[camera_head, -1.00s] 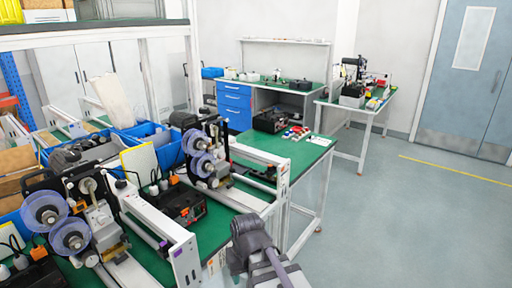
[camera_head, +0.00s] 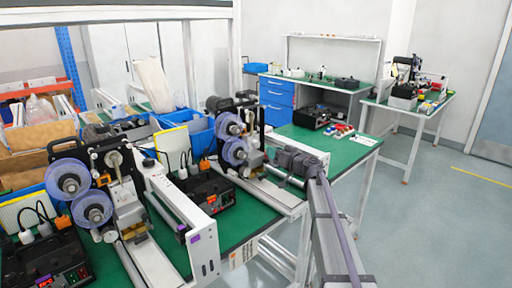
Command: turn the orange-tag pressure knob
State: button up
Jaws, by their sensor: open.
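Two winding machines with clear purple-blue reels stand on the green bench, the left machine (camera_head: 85,190) nearer and the middle machine (camera_head: 235,140) farther back. A black control box (camera_head: 208,200) with a small orange-red patch on its front sits between them. Another black box (camera_head: 50,265) with a red display is at the lower left. I cannot make out which knob bears the orange tag. My gripper (camera_head: 283,157), at the dark far end of my arm, is over the bench right of the middle machine. It looks empty; its fingers are too small to see clearly.
White rails (camera_head: 185,225) run along the bench between the machines. Blue bins (camera_head: 190,145) stand behind. A second black box (camera_head: 312,117) and small coloured parts (camera_head: 342,130) lie farther back. The floor (camera_head: 440,215) at right is clear.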

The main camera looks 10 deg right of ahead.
aim_at(258, 145)
jog(key=x, duration=1)
jog(key=shift+w+a, duration=0.25)
jog(key=shift+a, duration=0.1)
jog(key=c, duration=0.6)
